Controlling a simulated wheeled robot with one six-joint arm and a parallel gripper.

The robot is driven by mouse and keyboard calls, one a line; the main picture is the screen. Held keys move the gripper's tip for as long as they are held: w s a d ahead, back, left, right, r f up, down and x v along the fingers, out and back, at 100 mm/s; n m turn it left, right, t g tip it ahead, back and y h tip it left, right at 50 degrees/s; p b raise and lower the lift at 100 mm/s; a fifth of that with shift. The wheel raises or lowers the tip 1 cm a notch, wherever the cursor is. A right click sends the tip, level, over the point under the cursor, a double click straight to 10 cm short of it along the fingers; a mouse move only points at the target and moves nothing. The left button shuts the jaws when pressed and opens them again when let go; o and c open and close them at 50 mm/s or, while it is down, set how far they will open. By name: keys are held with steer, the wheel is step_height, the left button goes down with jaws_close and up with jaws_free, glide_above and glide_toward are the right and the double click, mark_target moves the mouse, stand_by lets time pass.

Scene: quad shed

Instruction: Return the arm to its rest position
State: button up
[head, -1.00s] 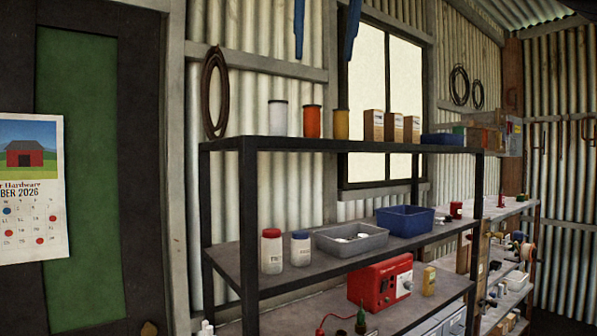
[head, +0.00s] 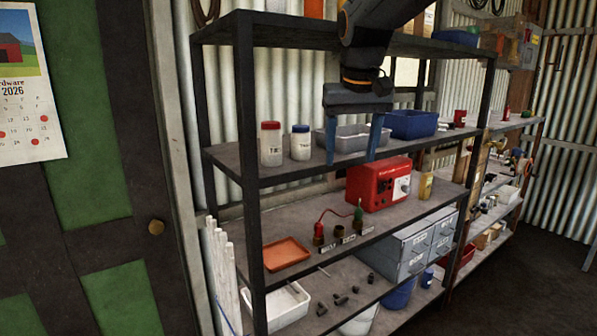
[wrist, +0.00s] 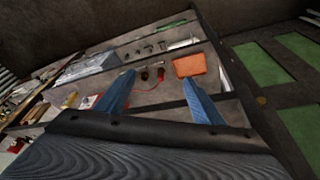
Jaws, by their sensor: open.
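My gripper (head: 352,158) hangs from my dark arm in front of the shelf unit in the head view, its two blue fingers spread apart and pointing down. Nothing is between the fingers. In the wrist view the fingers (wrist: 160,100) show open, with the shelves beyond them. The fingertips overlap the grey tray (head: 345,138) and the edge of the middle shelf in the picture; they look apart from both.
The black shelf unit (head: 252,215) holds two jars, a blue bin (head: 412,124), a red power box (head: 378,184), an orange tray (head: 286,252) and grey drawers (head: 415,245). A green door (head: 90,200) stands at left. Floor at right (head: 520,270) is open.

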steer(key=s+d+f+b, duration=0.1)
steer(key=s+d+f, duration=0.1)
steer(key=s+f, duration=0.4)
steer(key=s+d+f+g+b, duration=0.1)
steer(key=s+d+f, duration=0.2)
steer(key=s+f, duration=0.4)
steer(key=s+d+f+m+g+b, duration=0.1)
steer(key=s+f, duration=0.5)
steer(key=f, duration=1.4)
steer(key=shift+s+d+f+b, duration=0.2)
steer(key=shift+s+d+b, duration=0.3)
steer(key=shift+d, duration=0.55)
steer(key=shift+w, duration=0.1)
